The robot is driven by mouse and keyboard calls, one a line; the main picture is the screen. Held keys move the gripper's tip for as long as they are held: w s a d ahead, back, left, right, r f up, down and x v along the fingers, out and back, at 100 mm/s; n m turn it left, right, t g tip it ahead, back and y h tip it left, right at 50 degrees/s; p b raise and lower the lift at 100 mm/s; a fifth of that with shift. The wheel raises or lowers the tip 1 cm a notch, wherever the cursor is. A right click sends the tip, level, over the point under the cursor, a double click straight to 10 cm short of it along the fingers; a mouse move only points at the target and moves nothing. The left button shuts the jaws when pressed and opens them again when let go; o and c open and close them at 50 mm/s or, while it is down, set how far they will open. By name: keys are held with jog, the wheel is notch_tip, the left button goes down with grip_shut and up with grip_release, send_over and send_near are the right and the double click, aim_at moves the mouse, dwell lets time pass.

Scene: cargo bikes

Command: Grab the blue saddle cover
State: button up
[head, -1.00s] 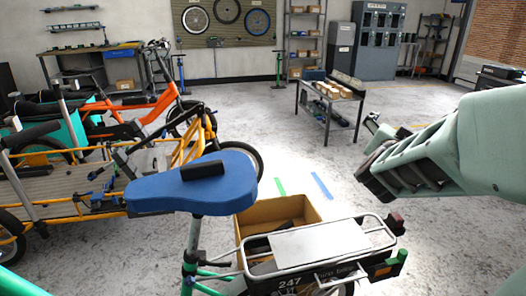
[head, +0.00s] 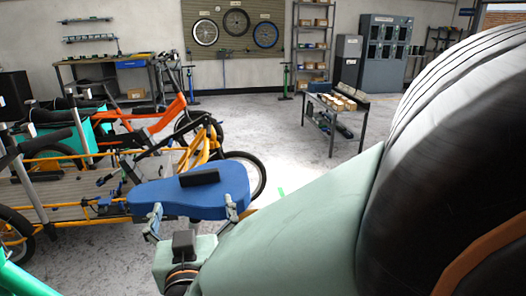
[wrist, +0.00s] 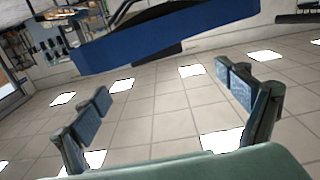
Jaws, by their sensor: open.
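The blue saddle cover (head: 170,200) sits over a bike saddle in the lower left-centre of the head view, with a dark block (head: 200,177) lying on top. In the wrist view the cover (wrist: 180,32) is a broad blue band across the top. My gripper (head: 192,212) is open and empty, at the near side of the cover in the head view. One finger shows by the cover's left end, the other by its right. In the wrist view, both fingers of my gripper (wrist: 162,90) are spread apart below the blue band. Contact is unclear.
An orange bike (head: 150,125) and a yellow-framed cargo bike (head: 75,210) stand close on the left. A low table with small boxes (head: 338,102) stands behind. Open concrete floor (head: 270,140) lies between. My arm blocks the right side.

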aim_at(199, 175)
jog(key=shift+w+r, duration=0.1)
jog(key=shift+w, duration=0.15)
jog(key=shift+n, duration=0.3)
jog(key=x, duration=0.5)
jog(key=shift+w, duration=0.15)
jog(key=shift+d+b+x, duration=0.2)
jog(key=shift+b+x, duration=0.4)
jog(key=shift+x, duration=2.15)
jog(key=shift+c, duration=0.7)
jog(key=c, duration=1.2)
jog(key=shift+w+r, duration=0.1)
jog(key=shift+r, duration=0.1)
